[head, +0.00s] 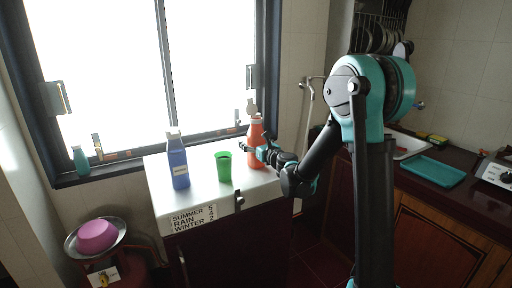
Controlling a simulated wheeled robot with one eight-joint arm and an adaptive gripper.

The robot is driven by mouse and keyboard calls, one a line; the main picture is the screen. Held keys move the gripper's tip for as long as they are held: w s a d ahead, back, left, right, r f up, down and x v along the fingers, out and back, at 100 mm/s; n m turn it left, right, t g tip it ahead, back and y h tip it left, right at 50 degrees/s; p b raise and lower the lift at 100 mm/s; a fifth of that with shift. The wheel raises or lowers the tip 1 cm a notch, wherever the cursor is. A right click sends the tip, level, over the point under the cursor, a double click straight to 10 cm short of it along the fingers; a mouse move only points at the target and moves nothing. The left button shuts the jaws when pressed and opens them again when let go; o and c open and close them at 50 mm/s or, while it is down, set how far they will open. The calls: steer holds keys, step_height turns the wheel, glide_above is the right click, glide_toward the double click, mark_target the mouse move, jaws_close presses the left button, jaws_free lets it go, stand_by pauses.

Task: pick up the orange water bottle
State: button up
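The orange water bottle (255,131) stands upright on the white top of a small cabinet (213,199), towards its right back corner. My gripper (260,151) reaches in from the right and is at the bottle's lower part. It hides some of the bottle's lower right side. The fingers are small and dark here, so I cannot tell whether they touch the bottle or whether they are open or shut.
A blue bottle (177,163) and a green cup (224,167) stand on the same top, left of the orange bottle. The window (165,80) is behind. A pink bowl-like object (97,236) sits at lower left. A counter with a teal tray (433,171) is at right.

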steer(key=shift+w+a, duration=0.25)
steer(key=shift+w, duration=0.15)
steer(key=shift+c, duration=0.6)
steer(key=c, duration=1.7)
jaws_close()
